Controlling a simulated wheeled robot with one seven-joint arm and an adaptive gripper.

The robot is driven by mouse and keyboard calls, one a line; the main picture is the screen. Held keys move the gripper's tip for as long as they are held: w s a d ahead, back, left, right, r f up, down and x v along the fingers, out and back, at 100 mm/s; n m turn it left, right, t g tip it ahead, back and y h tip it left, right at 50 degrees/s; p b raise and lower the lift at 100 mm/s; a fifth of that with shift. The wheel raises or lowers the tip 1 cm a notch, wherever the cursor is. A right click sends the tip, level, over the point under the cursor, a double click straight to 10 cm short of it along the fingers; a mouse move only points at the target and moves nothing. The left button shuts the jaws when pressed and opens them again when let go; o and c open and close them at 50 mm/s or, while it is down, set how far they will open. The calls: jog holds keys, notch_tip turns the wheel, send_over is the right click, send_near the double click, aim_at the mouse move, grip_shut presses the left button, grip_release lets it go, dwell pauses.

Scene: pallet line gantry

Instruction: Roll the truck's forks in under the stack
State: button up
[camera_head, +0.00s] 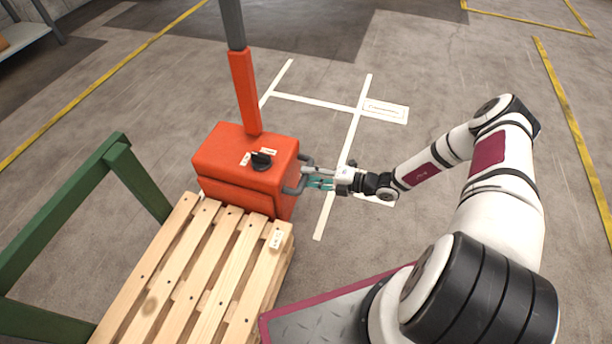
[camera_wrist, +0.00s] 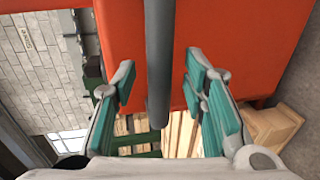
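The orange-red truck (camera_head: 245,170) stands mid-left in the head view, with an upright mast and a black knob on top. A dark grip bar (camera_head: 295,189) sticks out from its right side. The stack of wooden pallets (camera_head: 195,275) is directly in front of the truck; the truck's forks are not visible. My gripper (camera_head: 314,183) is at the bar. In the wrist view, my gripper (camera_wrist: 160,85) is open, its teal pads on either side of the bar (camera_wrist: 160,50), with gaps visible. The truck body (camera_wrist: 230,45) fills the background.
A green frame (camera_head: 120,160) stands left of the pallets. White floor lines (camera_head: 350,135) lie behind and right of the truck, on open concrete. Yellow lines (camera_head: 100,80) mark the floor's sides. A shelf (camera_head: 25,32) stands at the far upper left.

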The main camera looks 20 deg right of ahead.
jog(key=v, duration=1)
